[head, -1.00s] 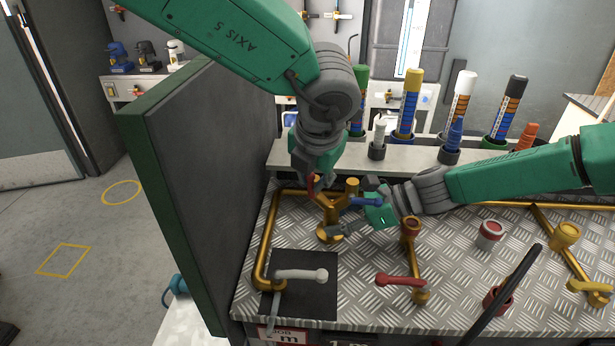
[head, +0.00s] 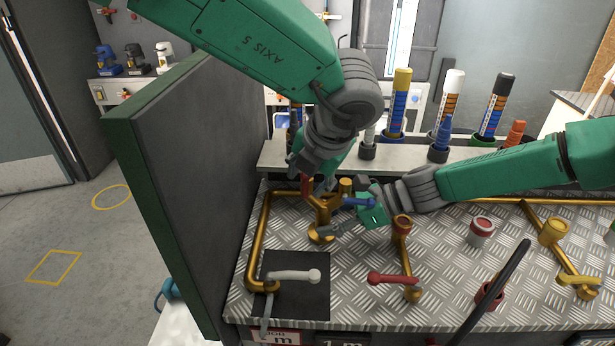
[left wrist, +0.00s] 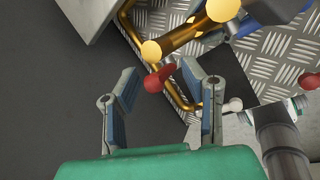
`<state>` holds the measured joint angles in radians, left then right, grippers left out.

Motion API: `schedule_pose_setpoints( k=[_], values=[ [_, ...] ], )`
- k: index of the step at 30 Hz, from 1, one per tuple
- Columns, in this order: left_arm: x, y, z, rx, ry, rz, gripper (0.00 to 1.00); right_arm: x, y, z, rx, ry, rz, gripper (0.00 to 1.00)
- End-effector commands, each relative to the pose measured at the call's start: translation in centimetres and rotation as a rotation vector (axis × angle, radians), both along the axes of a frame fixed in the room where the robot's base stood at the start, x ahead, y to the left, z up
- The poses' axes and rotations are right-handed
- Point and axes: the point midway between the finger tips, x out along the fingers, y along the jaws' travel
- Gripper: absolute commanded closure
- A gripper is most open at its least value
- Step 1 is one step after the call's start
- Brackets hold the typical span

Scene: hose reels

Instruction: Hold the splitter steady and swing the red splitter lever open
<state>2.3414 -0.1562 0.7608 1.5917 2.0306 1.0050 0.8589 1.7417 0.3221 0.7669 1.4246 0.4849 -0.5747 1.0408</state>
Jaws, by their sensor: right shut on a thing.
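The brass splitter (head: 324,212) stands on the tread-plate bench, with a red lever (head: 305,187) on its left and a blue lever (head: 357,202) on its right. My right gripper (head: 328,232) is shut on the splitter low on its body, coming in from the right. My left gripper (head: 316,184) is above and beside the red lever. In the left wrist view its two fingers (left wrist: 160,80) are spread apart, and the red lever (left wrist: 158,78) lies between them near the tips. I cannot tell whether either finger touches it.
A tall dark partition (head: 195,180) stands close on the left of the bench. A white-handled valve (head: 293,276) and a red-handled valve (head: 392,279) sit in front of the splitter. Several coloured nozzles stand on the rear shelf (head: 400,157). A black rod (head: 497,292) rises at the right.

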Motion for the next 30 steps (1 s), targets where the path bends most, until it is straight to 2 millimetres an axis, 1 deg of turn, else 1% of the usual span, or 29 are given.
schedule_pose_setpoints(
  k=[2, 5, 12, 18, 24, 30],
  values=[
    [-0.2, -0.1, 0.5, -0.001, -0.001, 0.001, 0.62, 0.0, -0.1, -0.1, -0.001, 0.000, -0.001, 0.89],
    [-0.6, -0.5, 1.8, -0.003, -0.003, -0.001, 0.62, 0.0, -0.1, -0.1, -0.001, 0.000, -0.001, 0.89],
    [-2.5, -1.7, 6.4, -0.003, -0.003, -0.001, 0.62, 0.0, -0.1, -0.1, -0.002, 0.001, 0.000, 0.89],
    [-3.7, -2.5, 9.4, -0.001, -0.002, 0.000, 0.62, 0.0, 0.0, -0.1, -0.001, 0.001, 0.000, 0.89],
    [-4.3, -2.8, 10.5, 0.000, 0.001, 0.000, 0.62, 0.0, 0.0, -0.1, -0.001, 0.001, 0.000, 0.89],
    [-4.3, -2.8, 10.6, 0.000, 0.001, 0.000, 0.62, 0.0, 0.0, -0.1, -0.001, 0.001, 0.000, 0.89]
  ],
)
